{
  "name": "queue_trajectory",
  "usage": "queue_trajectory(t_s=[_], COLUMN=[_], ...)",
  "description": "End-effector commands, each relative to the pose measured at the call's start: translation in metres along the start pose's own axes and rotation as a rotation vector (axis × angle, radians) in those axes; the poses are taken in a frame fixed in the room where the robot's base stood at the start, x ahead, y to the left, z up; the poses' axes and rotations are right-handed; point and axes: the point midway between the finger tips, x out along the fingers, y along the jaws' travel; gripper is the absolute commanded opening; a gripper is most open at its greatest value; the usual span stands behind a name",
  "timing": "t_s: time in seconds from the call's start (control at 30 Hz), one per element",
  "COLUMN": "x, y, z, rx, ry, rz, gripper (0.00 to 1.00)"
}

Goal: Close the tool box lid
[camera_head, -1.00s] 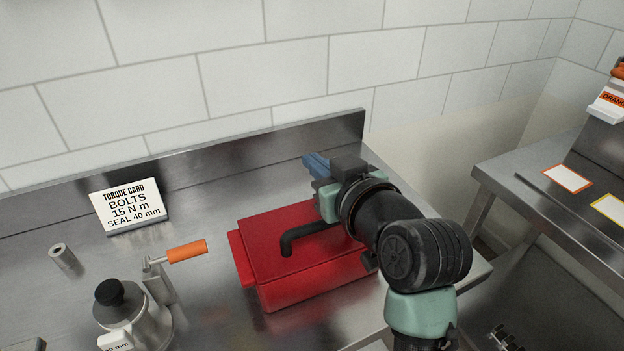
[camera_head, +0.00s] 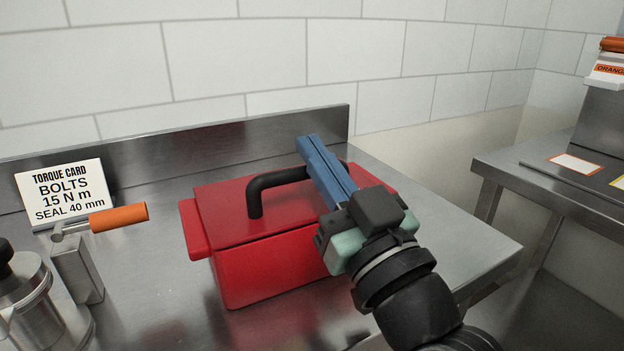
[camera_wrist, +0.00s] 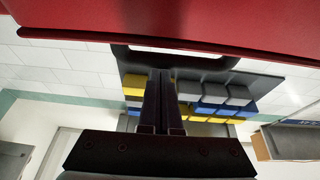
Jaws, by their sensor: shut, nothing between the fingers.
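The red tool box (camera_head: 265,272) stands on the steel counter in the head view. Its red lid (camera_head: 222,208) lies flat over the box and looks closed, with no clear gap along the visible front edge. A black bar handle (camera_head: 268,180) rises from the lid. My gripper (camera_head: 308,140) is over the right part of the box, with its blue fingers shut and empty, pointing up and away. The fingers cover part of the handle. In the wrist view, the shut fingers (camera_wrist: 160,74) appear near the dark handle (camera_wrist: 205,62), under the red lid (camera_wrist: 180,20). Contact cannot be told.
A torque card (camera_head: 62,192), an orange-handled tool (camera_head: 118,217) and a metal vessel (camera_head: 35,300) stand left of the box. A steel backsplash (camera_head: 170,147) runs behind. Another steel table (camera_head: 540,180) is at right, across a gap.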

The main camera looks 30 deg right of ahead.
Motion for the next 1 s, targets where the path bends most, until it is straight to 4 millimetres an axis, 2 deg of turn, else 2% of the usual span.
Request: queue_trajectory(t_s=[0.03, 0.3, 1.0], x=[-0.0043, -0.0099, -0.0104], y=[-0.0002, -0.0001, 0.0001], z=[0.0082, 0.0122, 0.0142], rx=[0.001, -0.001, 0.002], ry=[0.018, 0.012, 0.004], rz=[0.000, 0.000, 0.000], gripper=[0.00, 0.00, 0.00])
